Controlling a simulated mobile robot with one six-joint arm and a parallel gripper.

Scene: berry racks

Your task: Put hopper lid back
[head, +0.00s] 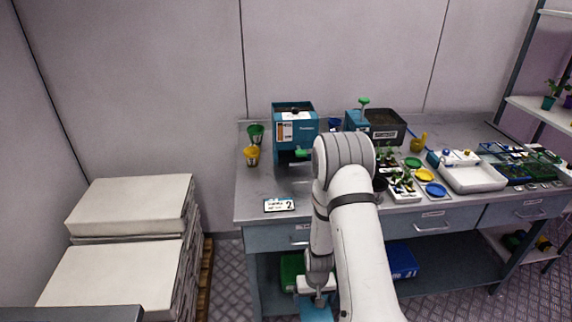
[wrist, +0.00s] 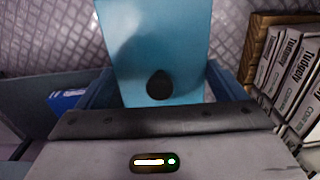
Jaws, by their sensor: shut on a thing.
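The hopper (head: 307,130) is a blue box with an orange and white label, at the back left of the bench in the head view. Its top is open and shows dark filling. The hopper lid (head: 316,313) is a flat blue plate low in front of the bench, partly cut off by the frame. In the wrist view the lid (wrist: 150,30) has a black knob. My gripper (head: 318,297) is shut on the lid, well below the bench top and away from the hopper. The exact finger contact is hard to see.
The bench (head: 258,190) holds green (head: 255,134) and yellow (head: 251,156) cups beside the hopper, and a number card (head: 279,205). A dark soil bin (head: 388,125) stands right of the hopper. Stacked white sacks (head: 110,275) fill the floor at left. A blue crate (head: 402,262) sits below.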

